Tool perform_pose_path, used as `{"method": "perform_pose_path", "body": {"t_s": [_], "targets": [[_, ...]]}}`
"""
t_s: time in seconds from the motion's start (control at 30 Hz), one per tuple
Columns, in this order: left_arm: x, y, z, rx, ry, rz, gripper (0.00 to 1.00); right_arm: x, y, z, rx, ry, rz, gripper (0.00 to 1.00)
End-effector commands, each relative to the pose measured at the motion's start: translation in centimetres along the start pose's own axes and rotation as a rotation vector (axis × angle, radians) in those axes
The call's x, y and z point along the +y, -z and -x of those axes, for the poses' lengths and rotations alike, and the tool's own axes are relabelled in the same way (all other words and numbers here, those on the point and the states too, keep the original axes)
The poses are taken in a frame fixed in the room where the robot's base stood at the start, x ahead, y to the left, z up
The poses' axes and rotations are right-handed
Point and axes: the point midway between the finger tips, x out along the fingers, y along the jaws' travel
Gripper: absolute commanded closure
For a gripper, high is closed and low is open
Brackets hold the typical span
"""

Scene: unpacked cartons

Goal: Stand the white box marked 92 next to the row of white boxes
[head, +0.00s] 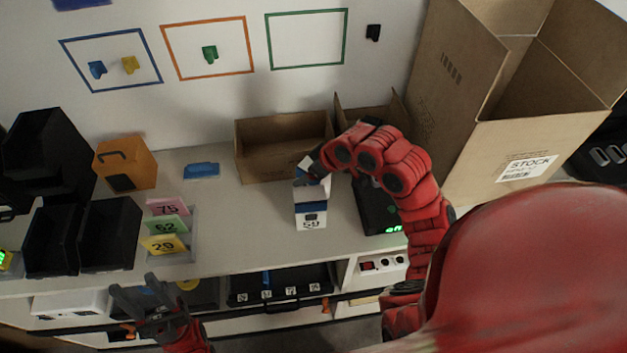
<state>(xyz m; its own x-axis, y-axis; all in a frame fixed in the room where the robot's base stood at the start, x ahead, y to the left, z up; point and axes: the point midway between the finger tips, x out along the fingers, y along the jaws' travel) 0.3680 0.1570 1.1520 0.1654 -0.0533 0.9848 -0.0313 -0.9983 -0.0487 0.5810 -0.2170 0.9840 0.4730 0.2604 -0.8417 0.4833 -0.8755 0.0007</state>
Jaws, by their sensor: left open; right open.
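A white box marked 59 (311,217) stands upright on the counter, with a dark mark above its number. Directly behind it is another white and blue box (311,191). More white (306,164) shows at the back, partly covered by my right gripper (313,174); I cannot tell how many boxes stand there. No number 92 can be read. My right gripper is open and low over the back of these boxes; its fingertips are partly hidden. My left gripper (142,303) is open and empty in front of the counter edge, at the lower left.
An open cardboard carton (283,148) stands behind the boxes, and a dark device (377,207) with green digits stands close on their right. A big STOCK carton (470,130) fills the right. Numbered coloured cards (166,225) stand left. Counter between cards and boxes is clear.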

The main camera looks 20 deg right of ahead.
Motion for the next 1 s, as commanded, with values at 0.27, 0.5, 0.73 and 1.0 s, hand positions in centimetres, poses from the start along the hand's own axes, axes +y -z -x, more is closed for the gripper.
{"method": "perform_pose_path", "body": {"t_s": [0.27, 0.5, 0.73, 1.0], "targets": [[0.00, -0.01, 0.04, 0.000, 0.000, 0.000, 0.50, -0.03, 0.01, 0.02, 0.000, 0.001, 0.000, 0.49], [0.00, 0.00, 0.03, 0.000, 0.000, 0.000, 0.50, -0.05, 0.01, 0.03, 0.000, 0.001, 0.000, 0.93], [0.00, -0.01, 0.03, 0.000, 0.000, 0.000, 0.50, -0.05, 0.02, 0.05, 0.000, 0.001, 0.001, 1.00], [0.02, -0.06, 0.34, 0.000, 0.000, 0.000, 0.50, -0.07, 0.46, 0.63, 0.002, 0.002, 0.000, 1.00]]}}
